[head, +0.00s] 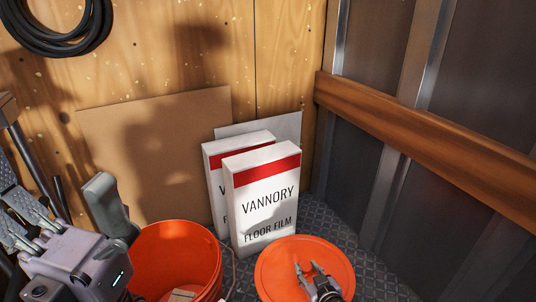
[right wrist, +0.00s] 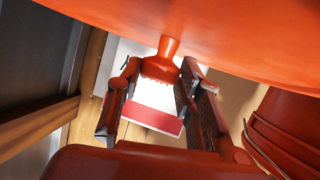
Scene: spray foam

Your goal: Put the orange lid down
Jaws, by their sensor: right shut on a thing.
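The round orange lid (head: 282,262) is in front of the white boxes in the head view. My right gripper (head: 310,272) is over it, shut on its knob. In the right wrist view the lid (right wrist: 235,35) fills the top, and its knob (right wrist: 163,66) sits between the fingers of the right gripper (right wrist: 158,95). I cannot tell whether the lid touches the floor. My left gripper (head: 32,222) is at the left edge, apart from the lid; its opening is unclear.
An open orange bucket (head: 196,250) stands left of the lid. Two white floor film boxes (head: 262,205) stand behind. A brown board (head: 150,150) leans on the wooden wall, and a beam (head: 430,140) runs along the right wall. Some bare dark floor (head: 370,270) shows right of the lid.

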